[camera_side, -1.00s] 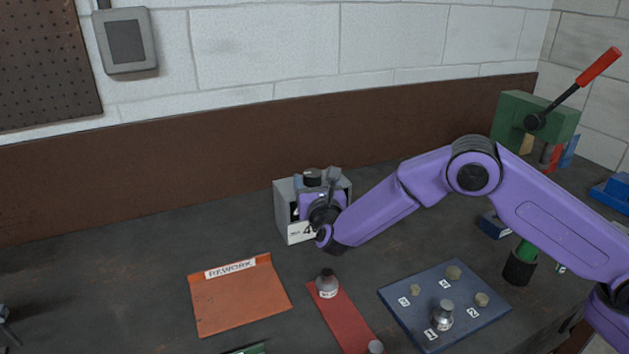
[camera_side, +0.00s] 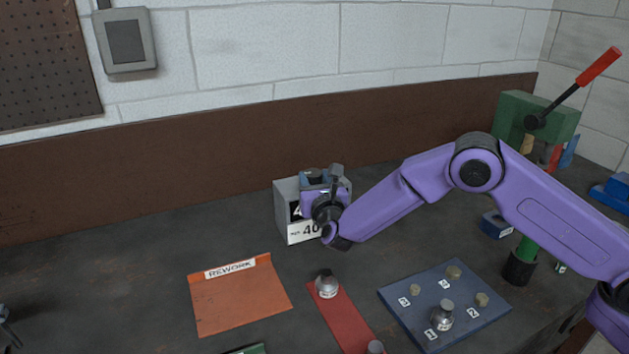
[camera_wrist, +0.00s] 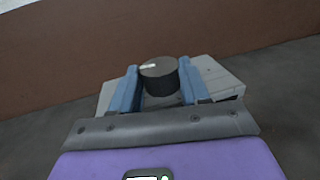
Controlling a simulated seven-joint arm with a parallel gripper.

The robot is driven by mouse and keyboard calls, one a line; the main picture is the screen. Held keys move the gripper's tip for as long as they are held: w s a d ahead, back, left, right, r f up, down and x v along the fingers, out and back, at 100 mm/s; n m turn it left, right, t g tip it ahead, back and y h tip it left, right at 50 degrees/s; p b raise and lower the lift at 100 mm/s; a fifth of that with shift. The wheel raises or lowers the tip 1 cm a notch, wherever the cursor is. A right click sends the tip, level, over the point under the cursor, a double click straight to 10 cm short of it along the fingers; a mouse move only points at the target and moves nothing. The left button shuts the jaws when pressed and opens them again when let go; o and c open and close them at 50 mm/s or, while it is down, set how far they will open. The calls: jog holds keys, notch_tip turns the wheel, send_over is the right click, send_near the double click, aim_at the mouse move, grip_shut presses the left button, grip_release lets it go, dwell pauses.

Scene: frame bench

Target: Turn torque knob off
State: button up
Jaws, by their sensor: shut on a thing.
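The torque knob (camera_wrist: 160,82) is a dark round cylinder with a white mark on its top; in the wrist view the mark points left. It stands on top of a grey box (camera_side: 284,203) whose white front label ends in "40". My gripper (camera_wrist: 158,70) is shut on the knob, with one blue finger on each side. In the side view my gripper (camera_side: 317,176) is over the box and hides most of the knob and part of the front.
An orange REWORK tray (camera_side: 235,300) lies front left of the box. A red mat (camera_side: 342,315) with metal pieces and a blue numbered board (camera_side: 400,305) lie in front. A green press (camera_side: 550,120) stands at the right.

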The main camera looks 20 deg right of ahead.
aim_at(320, 178)
jog(key=n+y, duration=0.1)
jog(key=y, duration=0.1)
jog(key=d+n+y, duration=0.1)
jog(key=n+y, duration=0.1)
jog(key=y, duration=0.1)
jog(key=shift+d+f+n+y, duration=0.1)
jog(key=shift+d+n+y, duration=0.1)
jog(key=shift+n+y, duration=1.5)
jog(key=shift+n+g+y, duration=0.3)
jog(key=shift+g+y, duration=0.2)
jog(key=shift+y, duration=0.7)
jog(key=o, duration=1.1)
jog(key=shift+c, duration=0.2)
jog(key=shift+v, duration=2.55)
notch_tip(320, 178, up, 7)
